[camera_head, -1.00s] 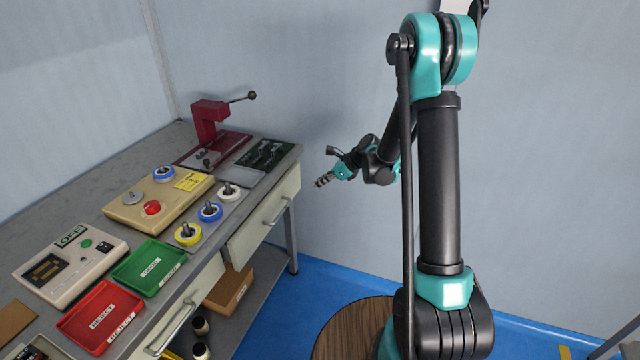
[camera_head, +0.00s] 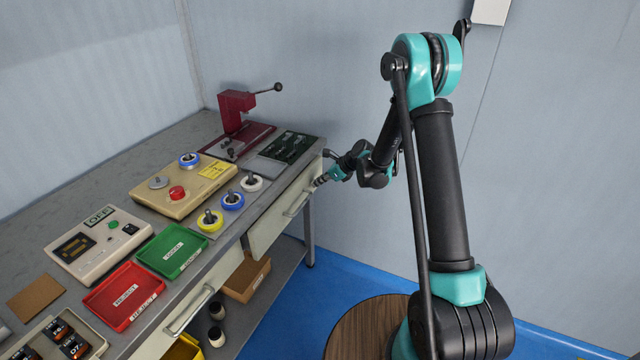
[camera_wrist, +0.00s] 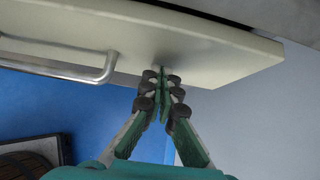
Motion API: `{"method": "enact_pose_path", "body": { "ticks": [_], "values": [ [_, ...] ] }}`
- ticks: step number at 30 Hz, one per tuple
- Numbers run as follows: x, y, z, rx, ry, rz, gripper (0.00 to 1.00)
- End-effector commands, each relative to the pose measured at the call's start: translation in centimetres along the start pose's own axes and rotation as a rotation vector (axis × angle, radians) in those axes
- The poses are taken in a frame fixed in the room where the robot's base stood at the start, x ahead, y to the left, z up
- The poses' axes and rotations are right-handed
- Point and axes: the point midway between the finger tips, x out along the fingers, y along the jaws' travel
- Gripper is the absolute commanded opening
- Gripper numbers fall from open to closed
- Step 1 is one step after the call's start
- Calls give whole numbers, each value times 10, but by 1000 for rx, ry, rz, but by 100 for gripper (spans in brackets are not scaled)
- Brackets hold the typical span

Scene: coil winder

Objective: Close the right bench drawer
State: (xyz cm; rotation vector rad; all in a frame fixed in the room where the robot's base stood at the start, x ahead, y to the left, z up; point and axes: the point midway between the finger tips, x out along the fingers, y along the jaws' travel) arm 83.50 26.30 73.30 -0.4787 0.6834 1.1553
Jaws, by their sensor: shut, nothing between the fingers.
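The right bench drawer (camera_head: 283,212) has a cream front with a metal bar handle (camera_head: 299,204), under the bench's right end. In the wrist view its front (camera_wrist: 205,48) fills the top, with the handle (camera_wrist: 60,66) at left. A dark gap shows between the front's upper edge and the bench above; how far the drawer stands out is hard to tell. My gripper (camera_head: 317,182) is at the right part of the drawer front, right of the handle. In the wrist view my gripper (camera_wrist: 162,78) is shut and empty, its fingertips at the front panel, seemingly touching it.
The bench top holds a red press (camera_head: 236,108), a beige panel (camera_head: 185,188), spools, a green tray (camera_head: 172,250) and a red tray (camera_head: 123,295). A cardboard box (camera_head: 247,278) sits on the lower shelf. Blue floor (camera_head: 335,285) lies clear right of the bench leg.

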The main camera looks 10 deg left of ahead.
Motion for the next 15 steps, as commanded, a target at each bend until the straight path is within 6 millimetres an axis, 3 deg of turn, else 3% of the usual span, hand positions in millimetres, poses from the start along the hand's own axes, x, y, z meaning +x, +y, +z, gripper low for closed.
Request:
{"method": "enact_pose_path", "body": {
  "ticks": [7,15],
  "values": [
    [5,0,5,-1,0,1,0],
    [36,0,36,-2,-1,1,0]
  ]
}}
